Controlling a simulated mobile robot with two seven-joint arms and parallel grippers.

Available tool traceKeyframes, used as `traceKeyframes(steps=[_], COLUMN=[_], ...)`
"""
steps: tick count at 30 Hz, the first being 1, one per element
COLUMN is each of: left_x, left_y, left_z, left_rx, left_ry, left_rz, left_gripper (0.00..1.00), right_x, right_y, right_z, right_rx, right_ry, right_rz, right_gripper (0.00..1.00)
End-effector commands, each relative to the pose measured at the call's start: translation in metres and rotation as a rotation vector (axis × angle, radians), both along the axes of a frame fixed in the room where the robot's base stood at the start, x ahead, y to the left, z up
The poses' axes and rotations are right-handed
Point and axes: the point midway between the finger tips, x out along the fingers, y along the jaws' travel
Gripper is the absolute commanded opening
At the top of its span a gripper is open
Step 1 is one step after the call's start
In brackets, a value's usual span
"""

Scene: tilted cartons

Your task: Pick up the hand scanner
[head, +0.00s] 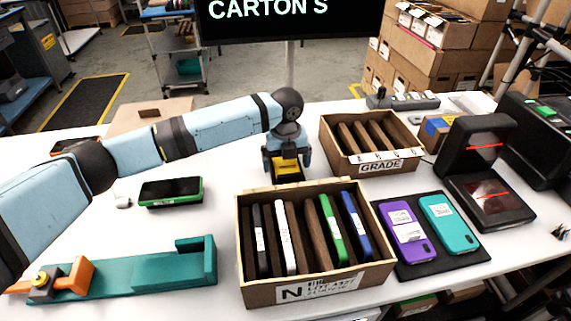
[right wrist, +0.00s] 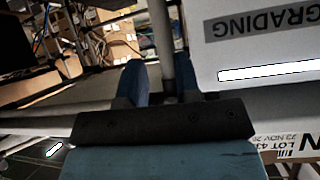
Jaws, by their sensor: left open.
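A yellow-and-black object, which looks like the hand scanner (head: 284,168), stands on the white table behind the front carton. My left gripper (head: 288,164) reaches down over it from above, with its blue-grey fingers apart on either side. The gripper and the carton hide part of it, and I cannot tell whether the fingers touch it. My right gripper shows only in the right wrist view (right wrist: 160,85), with two blue fingers apart and nothing seen between them.
An open carton (head: 315,283) holding several upright devices stands in front. A second carton (head: 375,160) labelled GRADE is behind right. A dark mat (head: 436,263) with two phones lies right. A teal fixture (head: 150,275) and a green-edged device (head: 170,191) lie left.

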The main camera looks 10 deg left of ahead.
Motion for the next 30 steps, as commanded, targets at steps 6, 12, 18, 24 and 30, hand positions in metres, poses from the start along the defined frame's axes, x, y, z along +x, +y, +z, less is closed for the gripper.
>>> traceKeyframes(steps=[6, 12, 18, 24, 30], left_x=[0.0, 0.0, 0.0, 0.0, 0.001], left_y=[0.0, 0.0, 0.0, 0.0, -0.001], left_z=[0.0, 0.001, 0.005, 0.036, 0.094], left_rx=[0.0, -0.001, -0.001, -0.002, -0.003], left_ry=[0.0, 0.0, 0.0, -0.002, -0.004], left_rz=[0.0, 0.0, 0.0, -0.001, -0.001], left_gripper=[0.61, 0.49, 0.49, 0.49, 0.49], right_x=[0.0, 0.0, -0.001, -0.001, -0.002], right_y=[0.0, 0.0, 0.0, 0.0, -0.001], right_z=[0.001, -0.001, -0.004, 0.0, 0.004], right_rx=[0.001, -0.001, -0.003, -0.001, 0.002], right_ry=[-0.002, 0.004, 0.01, 0.011, 0.015], right_rz=[0.0, 0.0, 0.001, 0.0, -0.003], right_gripper=[0.3, 0.3, 0.3, 0.3, 0.3])
